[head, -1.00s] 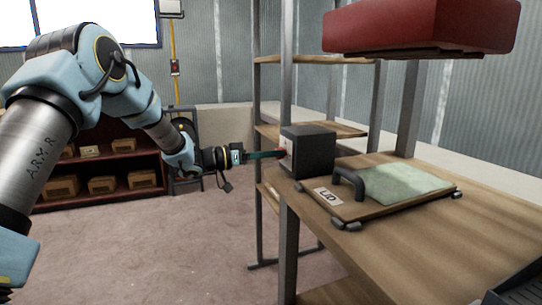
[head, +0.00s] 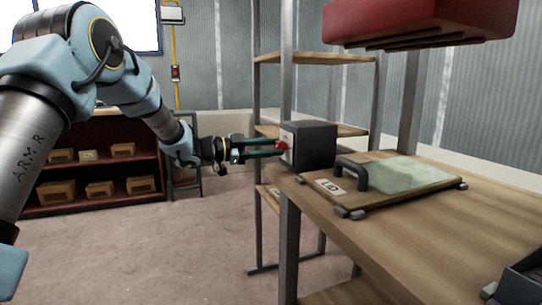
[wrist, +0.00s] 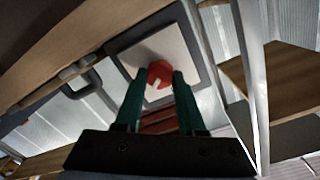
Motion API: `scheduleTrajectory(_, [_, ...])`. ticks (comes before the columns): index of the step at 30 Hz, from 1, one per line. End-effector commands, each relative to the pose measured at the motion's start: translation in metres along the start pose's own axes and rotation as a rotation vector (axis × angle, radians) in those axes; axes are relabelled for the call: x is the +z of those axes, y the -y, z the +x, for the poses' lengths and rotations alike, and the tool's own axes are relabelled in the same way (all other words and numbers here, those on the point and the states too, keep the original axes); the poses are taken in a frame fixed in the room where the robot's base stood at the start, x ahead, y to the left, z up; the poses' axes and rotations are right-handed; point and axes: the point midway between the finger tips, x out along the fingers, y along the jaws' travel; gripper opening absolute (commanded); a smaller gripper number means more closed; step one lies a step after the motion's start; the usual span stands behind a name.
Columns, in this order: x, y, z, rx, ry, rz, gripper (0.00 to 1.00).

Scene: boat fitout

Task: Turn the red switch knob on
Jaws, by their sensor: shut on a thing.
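The red switch knob (wrist: 159,75) sits on a pale plate (wrist: 180,50) on the face of a dark grey box. It has a white mark on its front. In the head view the box (head: 315,146) stands at the left edge of the wooden bench, and the knob (head: 284,146) shows small at its left face. My gripper (wrist: 158,84) reaches the knob from the left in the head view. Its two green fingers lie on either side of the knob and are shut on it. The fingers hide parts of the knob's sides.
A board marked LID with a dark handle (head: 352,172) lies on the bench (head: 430,215) right of the box. A red case (head: 420,22) hangs above the bench. A metal-post shelf (head: 315,58) stands behind. Open floor (head: 160,245) lies left of the bench.

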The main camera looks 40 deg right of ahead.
Motion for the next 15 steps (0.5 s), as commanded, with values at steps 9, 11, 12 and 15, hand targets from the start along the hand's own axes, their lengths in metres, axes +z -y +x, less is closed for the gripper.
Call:
scheduleTrajectory(9, [0.0028,-0.0031,0.0004,-0.004,0.012,0.293,0.0])
scheduleTrajectory(11, [0.0028,-0.0033,0.0005,-0.005,0.014,0.341,0.0])
scheduleTrajectory(12, [0.0028,-0.0033,0.0005,-0.005,0.015,0.373,0.0])
scheduleTrajectory(15, [0.0021,-0.0031,0.0005,-0.007,0.017,0.444,0.0])
